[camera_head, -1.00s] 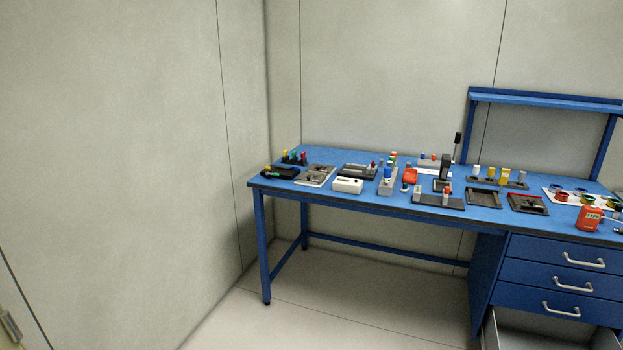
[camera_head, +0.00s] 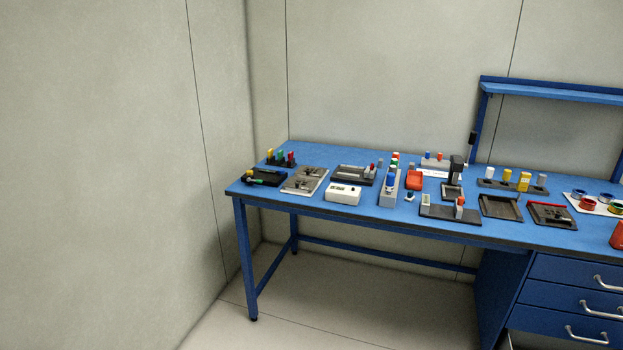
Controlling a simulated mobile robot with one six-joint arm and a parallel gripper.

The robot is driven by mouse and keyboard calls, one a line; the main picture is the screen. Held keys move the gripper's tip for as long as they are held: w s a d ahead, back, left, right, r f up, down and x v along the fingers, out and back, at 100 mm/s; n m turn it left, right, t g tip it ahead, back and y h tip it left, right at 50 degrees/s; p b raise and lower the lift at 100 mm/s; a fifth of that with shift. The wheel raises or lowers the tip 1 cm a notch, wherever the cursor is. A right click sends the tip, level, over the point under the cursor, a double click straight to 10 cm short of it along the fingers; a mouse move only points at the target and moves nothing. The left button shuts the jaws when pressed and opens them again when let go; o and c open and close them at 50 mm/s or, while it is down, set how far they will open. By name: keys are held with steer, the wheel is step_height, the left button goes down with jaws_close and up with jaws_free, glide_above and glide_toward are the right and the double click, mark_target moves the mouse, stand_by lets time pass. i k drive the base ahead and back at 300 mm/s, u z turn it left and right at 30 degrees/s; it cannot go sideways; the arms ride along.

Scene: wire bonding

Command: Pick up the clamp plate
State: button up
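I cannot tell for sure which item is the clamp plate at this distance. A light grey flat plate with small darker parts on it (camera_head: 305,181) lies near the left end of the blue bench (camera_head: 330,213). A dark flat fixture with a red bar (camera_head: 551,215) and a dark shallow tray (camera_head: 500,207) lie further right. My gripper is not in view.
A black tray with a green-handled tool (camera_head: 264,177), a white box (camera_head: 343,195) and a black upright press (camera_head: 454,178) stand on the bench. A shelf frame (camera_head: 550,91) rises at the back right. Drawers (camera_head: 575,298) are below. Floor in front is clear.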

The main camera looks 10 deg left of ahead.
mark_target(301, 184)
steer(key=z, duration=0.05)
steer(key=i, duration=0.75)
steer(key=u, duration=0.6)
steer(key=i, duration=0.5)
steer(key=u, duration=0.25)
